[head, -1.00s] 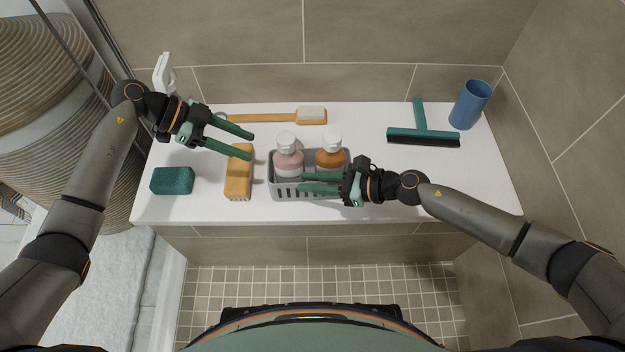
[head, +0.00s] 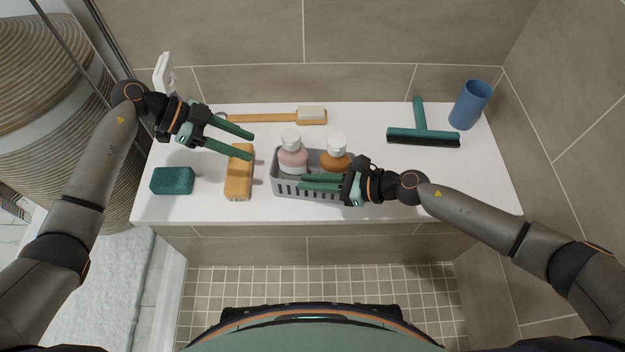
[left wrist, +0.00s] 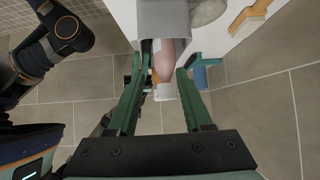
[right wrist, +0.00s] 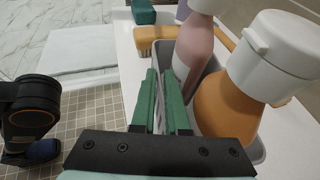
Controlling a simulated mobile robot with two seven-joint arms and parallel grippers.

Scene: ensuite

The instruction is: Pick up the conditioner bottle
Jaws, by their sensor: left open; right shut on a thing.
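Two white-capped pump or screw-top bottles, one pink (head: 292,159) and one orange (head: 333,161), stand in a grey slotted caddy (head: 284,187) on the white ledge. I cannot tell from any label which is the conditioner. My right gripper (head: 303,184) is shut on the caddy's front wall, its fingers pointing left. In the right wrist view its fingers (right wrist: 162,75) lie close together at the caddy's near rim, beside the orange bottle (right wrist: 222,108) and pink bottle (right wrist: 193,50). My left gripper (head: 252,147) is open and empty above the orange brush, left of the caddy.
On the ledge (head: 370,120) lie a green sponge (head: 172,181), an orange brush (head: 239,174), a long-handled brush (head: 270,118) and a squeegee (head: 424,133). A blue cup (head: 470,104) stands at the back right. Tiled walls close the back and right.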

